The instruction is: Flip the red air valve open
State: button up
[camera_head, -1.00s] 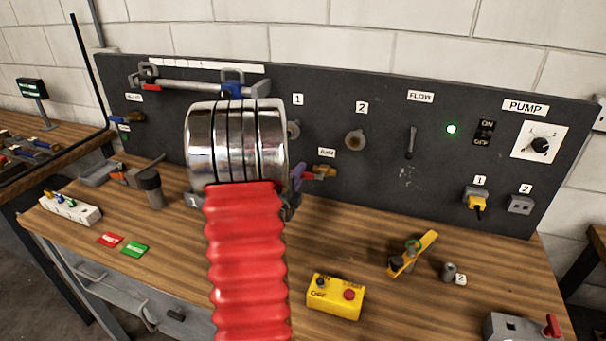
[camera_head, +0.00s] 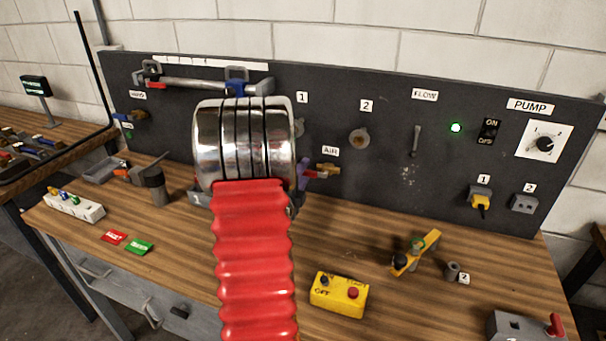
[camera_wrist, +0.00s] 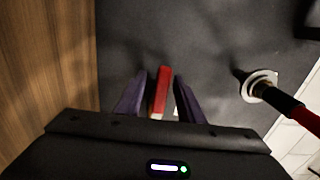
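The red valve handle (camera_wrist: 160,92) stands between the two purple fingers of my gripper (camera_wrist: 163,88) in the wrist view. The fingers are apart with narrow gaps beside the handle; firm contact is not visible. In the head view, the brass air valve (camera_head: 328,168) sits on the dark panel below the AIR label (camera_head: 330,151). My gripper (camera_head: 305,172) is at its left with a bit of red showing. My chrome and red arm hides most of the gripper and the handle there.
The dark panel (camera_head: 440,130) rises behind the wooden bench (camera_head: 220,250). A yellow OFF box (camera_head: 338,294) and a yellow-handled valve (camera_head: 416,252) lie to the right. Another red-tipped hose fitting (camera_wrist: 262,86) shows right of my gripper in the wrist view.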

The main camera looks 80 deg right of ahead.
jog(key=shift+a, duration=0.1)
jog(key=w+a, duration=0.1)
jog(key=a, duration=1.2)
jog(key=shift+w+a, duration=0.2)
